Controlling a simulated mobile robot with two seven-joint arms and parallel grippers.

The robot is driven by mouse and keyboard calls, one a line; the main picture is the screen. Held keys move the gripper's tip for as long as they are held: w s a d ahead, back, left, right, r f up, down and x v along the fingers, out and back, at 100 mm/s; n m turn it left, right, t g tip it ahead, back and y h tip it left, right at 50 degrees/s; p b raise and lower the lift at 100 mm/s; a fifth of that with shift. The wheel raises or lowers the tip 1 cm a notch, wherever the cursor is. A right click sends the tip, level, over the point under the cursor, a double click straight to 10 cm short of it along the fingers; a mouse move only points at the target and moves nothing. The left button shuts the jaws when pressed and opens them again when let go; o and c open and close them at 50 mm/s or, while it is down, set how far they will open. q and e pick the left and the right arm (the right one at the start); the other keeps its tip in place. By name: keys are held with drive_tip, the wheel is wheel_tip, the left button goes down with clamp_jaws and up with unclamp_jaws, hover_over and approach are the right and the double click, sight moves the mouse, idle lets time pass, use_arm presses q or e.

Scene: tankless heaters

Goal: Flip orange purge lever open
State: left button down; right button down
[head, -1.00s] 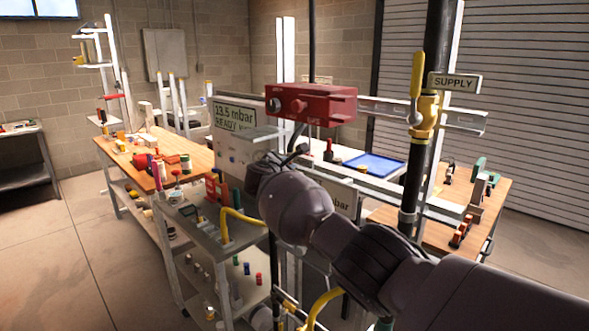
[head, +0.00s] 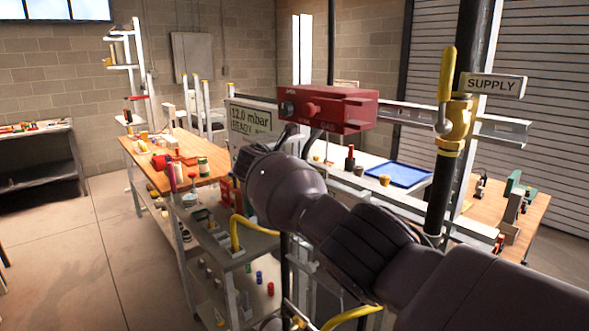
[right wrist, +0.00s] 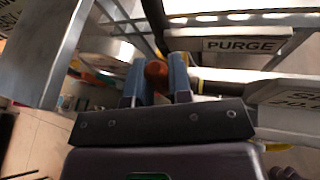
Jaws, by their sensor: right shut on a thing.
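The orange purge lever (right wrist: 156,72) shows in the right wrist view as a rounded orange piece between the two blue-grey fingers of my right gripper (right wrist: 158,78). The fingers are shut on it, and they hide part of it. A PURGE label (right wrist: 240,46) is just up and right of it. In the head view my right arm reaches in from the lower right, and its wrist covers the lever and most of the gripper. My left gripper is in neither view. A display panel (head: 250,119) reads 12.0 mbar.
A yellow-handled supply valve (head: 446,75) sits on the black vertical pipe beside a SUPPLY sign (head: 493,84). A red box (head: 328,108) is mounted on the rail above my wrist. A grey cart (head: 262,243) and wooden bench (head: 180,160) stand left. Floor is clear at far left.

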drive_tip(key=shift+w+a, duration=0.1)
drive_tip(key=shift+w, duration=0.05)
idle(0.4)
drive_tip(key=c, duration=1)
unclamp_jaws()
drive_tip(key=shift+c, duration=0.2)
drive_tip(key=p+v, duration=0.3)
drive_tip(key=v, duration=0.8)
